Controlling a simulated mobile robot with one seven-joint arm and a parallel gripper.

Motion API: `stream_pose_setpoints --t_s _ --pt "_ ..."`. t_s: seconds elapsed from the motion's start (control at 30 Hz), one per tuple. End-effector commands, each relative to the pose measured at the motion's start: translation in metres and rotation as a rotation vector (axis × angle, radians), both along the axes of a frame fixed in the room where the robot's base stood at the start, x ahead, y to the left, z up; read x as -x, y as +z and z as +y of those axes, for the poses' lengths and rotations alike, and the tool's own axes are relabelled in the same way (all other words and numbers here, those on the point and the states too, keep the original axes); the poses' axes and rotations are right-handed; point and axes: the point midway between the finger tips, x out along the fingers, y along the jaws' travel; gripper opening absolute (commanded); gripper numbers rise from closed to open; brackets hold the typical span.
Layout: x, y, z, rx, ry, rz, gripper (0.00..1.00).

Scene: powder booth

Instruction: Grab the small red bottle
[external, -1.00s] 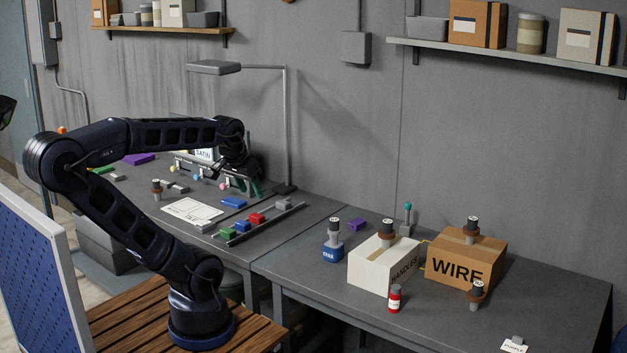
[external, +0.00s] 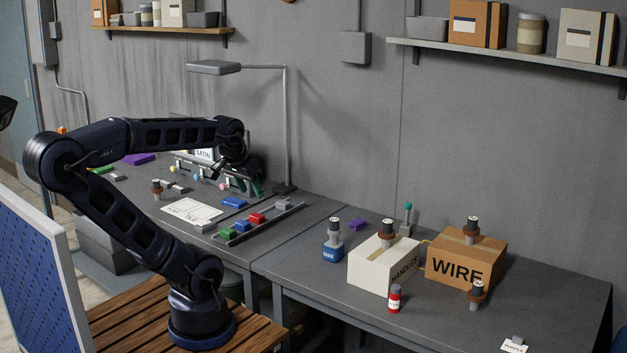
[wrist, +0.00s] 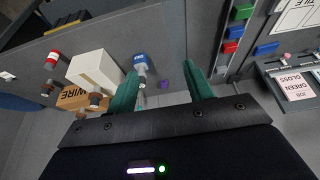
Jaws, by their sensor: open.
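The small red bottle (external: 394,298) stands upright near the front edge of the right-hand table, just in front of the white HANDLES box (external: 372,270). In the wrist view the red bottle (wrist: 53,58) shows at the upper left, beside the white box (wrist: 95,70). My gripper (external: 222,172) is above the left-hand table, well away from the bottle. In the wrist view my gripper (wrist: 160,82) has its two green fingers spread apart, with nothing held between them.
A brown WIRE box (external: 462,262) stands right of the white box. A rail (external: 260,226) with coloured blocks and a lamp (external: 286,130) are on the left-hand table.

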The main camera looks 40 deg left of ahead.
Motion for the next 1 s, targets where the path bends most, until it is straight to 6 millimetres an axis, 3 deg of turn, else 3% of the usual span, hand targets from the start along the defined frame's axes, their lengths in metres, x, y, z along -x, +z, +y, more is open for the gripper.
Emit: stream_pose_setpoints --t_s 0.57,0.77,1.0 --pt "-0.007 0.001 -0.004 -0.007 -0.031 0.009 0.55" --pt "-0.039 0.002 -0.031 -0.047 -0.186 0.051 0.55" --pt "-0.084 -0.004 -0.083 -0.106 -0.429 0.107 0.55"
